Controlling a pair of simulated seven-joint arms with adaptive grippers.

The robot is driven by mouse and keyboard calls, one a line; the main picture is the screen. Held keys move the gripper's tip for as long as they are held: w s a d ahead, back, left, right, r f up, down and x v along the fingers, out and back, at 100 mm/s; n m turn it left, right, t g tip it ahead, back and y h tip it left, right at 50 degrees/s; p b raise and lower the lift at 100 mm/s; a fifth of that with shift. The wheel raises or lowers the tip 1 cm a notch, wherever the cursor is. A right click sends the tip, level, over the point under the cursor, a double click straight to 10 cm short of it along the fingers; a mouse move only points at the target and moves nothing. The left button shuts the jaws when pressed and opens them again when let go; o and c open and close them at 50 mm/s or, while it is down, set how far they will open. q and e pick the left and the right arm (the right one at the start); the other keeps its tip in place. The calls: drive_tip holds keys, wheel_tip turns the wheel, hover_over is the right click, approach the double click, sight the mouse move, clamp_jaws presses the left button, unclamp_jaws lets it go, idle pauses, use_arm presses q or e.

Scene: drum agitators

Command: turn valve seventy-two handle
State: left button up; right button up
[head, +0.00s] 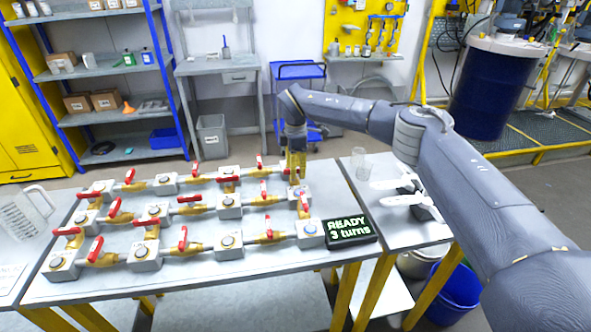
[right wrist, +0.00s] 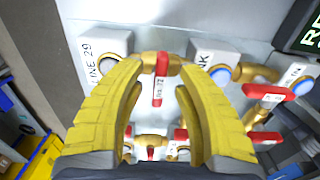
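Red valve handles on brass bodies sit along the grey pipework in the head view. In the right wrist view, a red handle (right wrist: 159,90) with a small white label, seemingly reading 72, stands on its brass valve (right wrist: 150,63). My right gripper (head: 296,172) is over the back right end of the pipework, fingers pointing down. In the right wrist view, its yellow fingers (right wrist: 162,72) are apart, one on each side of that handle. I see gaps beside the handle, with no clear contact. In the head view, the gripper partly hides the valve there. My left gripper is not in view.
A block marked LINE 29 (right wrist: 103,55) and another block (right wrist: 212,58) flank the valve. A black display (head: 350,229) reads "READY 3 turns". A clear glass (head: 358,162) and white-handled items (head: 405,192) are on the right-hand table. Neighbouring red handles stand close by.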

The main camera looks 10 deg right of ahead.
idle(0.3)
clamp_jaws()
idle(0.4)
drive_tip(key=n, duration=0.4)
drive_tip(key=shift+w+n, duration=0.1)
drive_tip(key=shift+n, duration=0.3)
drive_tip(key=n, duration=0.4)
drive_tip(key=shift+n, duration=0.3)
drive_tip(key=n, duration=0.4)
drive_tip(key=shift+w+a, duration=0.1)
drive_tip(key=shift+n, duration=2.1)
drive_tip(key=shift+a+n, duration=0.1)
drive_tip(key=shift+n, duration=0.2)
